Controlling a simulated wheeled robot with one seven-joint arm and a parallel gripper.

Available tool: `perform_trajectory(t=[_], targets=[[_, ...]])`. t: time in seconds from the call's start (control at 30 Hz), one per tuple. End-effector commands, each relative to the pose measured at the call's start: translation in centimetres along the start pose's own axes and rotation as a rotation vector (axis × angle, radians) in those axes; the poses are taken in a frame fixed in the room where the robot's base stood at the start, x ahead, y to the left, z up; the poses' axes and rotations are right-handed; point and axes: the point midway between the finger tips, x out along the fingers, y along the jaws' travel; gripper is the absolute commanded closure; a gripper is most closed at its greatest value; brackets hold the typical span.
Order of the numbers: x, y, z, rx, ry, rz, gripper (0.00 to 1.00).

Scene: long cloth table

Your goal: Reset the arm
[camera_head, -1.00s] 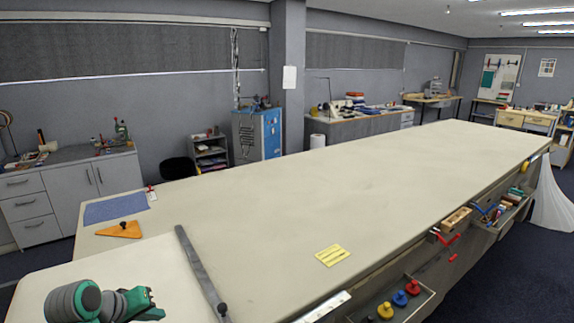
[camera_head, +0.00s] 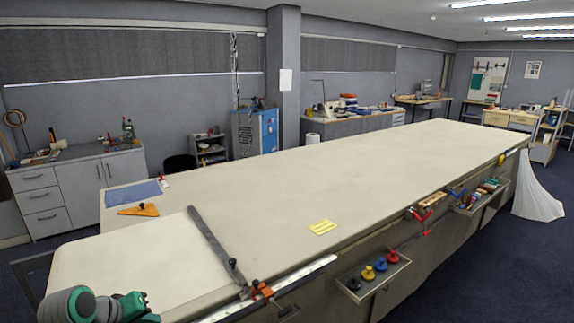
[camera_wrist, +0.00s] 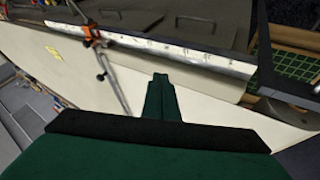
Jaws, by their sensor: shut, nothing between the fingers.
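My green and grey arm (camera_head: 78,303) shows at the bottom left of the head view, over the near end of the long cloth table (camera_head: 300,190). Its outer end is cut off by the bottom edge there. In the wrist view my gripper (camera_wrist: 161,80) is shut, its two green fingers together with nothing between them. It is over the pale table surface (camera_wrist: 105,85), clear of the objects on it. Whether the fingers touch the cloth cannot be told.
A dark bar (camera_head: 215,245) lies across the table near a metal rail with an orange clamp (camera_head: 262,290). A yellow pad (camera_head: 322,227), orange triangle (camera_head: 139,210) and blue cloth (camera_head: 133,194) lie on top. Open trays (camera_head: 372,277) stick out from the front side. The table's middle is clear.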

Motion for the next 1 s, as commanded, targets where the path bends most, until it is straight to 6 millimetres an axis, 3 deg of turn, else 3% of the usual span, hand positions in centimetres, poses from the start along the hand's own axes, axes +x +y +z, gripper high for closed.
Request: perform_trajectory(t=[0.37, 0.57, 0.77, 1.0], targets=[[5.1, 1.8, 2.7, -0.007, 0.050, 0.048, 1.00], [8.7, 3.2, 5.2, -0.014, 0.089, 0.079, 1.00], [13.6, 5.3, 9.9, -0.027, 0.151, 0.116, 1.00], [18.3, 7.6, 17.2, -0.037, 0.239, 0.139, 1.00]])
